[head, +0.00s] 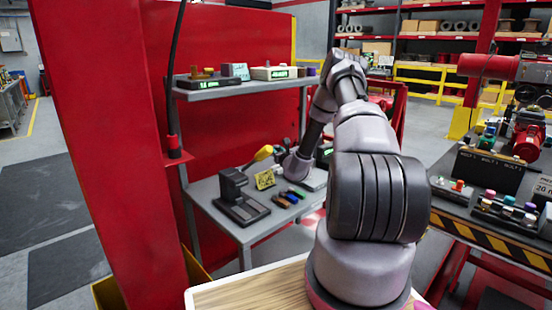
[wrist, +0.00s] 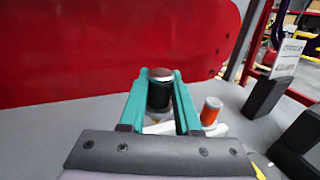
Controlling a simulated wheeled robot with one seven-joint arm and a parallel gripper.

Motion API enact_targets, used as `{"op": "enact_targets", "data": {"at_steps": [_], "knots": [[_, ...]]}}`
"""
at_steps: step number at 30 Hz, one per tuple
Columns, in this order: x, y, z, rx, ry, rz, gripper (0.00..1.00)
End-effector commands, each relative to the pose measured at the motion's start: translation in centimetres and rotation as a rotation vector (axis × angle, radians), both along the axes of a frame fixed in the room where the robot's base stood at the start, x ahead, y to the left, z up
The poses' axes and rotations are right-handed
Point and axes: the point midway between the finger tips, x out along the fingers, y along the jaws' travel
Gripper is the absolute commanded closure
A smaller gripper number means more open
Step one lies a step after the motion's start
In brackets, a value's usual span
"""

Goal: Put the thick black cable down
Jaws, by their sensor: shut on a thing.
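My gripper (wrist: 158,78), with teal fingers, is shut on a black cylindrical piece (wrist: 159,95) with a shiny metallic top, in the wrist view. The piece stands upright between the fingers; its lower end is hidden, and I cannot tell whether it is an end of the thick black cable. In the head view my arm reaches over the grey workbench, and the fingertips cannot be made out there.
A shelf (head: 240,89) with devices is above. The red panel (wrist: 100,55) is close behind the gripper.

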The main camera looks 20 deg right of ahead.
Motion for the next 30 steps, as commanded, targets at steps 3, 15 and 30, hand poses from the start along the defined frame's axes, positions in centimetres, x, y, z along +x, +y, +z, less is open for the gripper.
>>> {"op": "enact_targets", "data": {"at_steps": [3, 15, 30], "knots": [[-0.1, 0.0, -1.9, 0.002, 0.003, 0.0, 1.0], [0.0, 0.1, -3.6, 0.001, 0.001, 0.001, 1.0], [-0.1, 0.1, -4.8, 0.001, 0.002, 0.001, 0.65]]}}
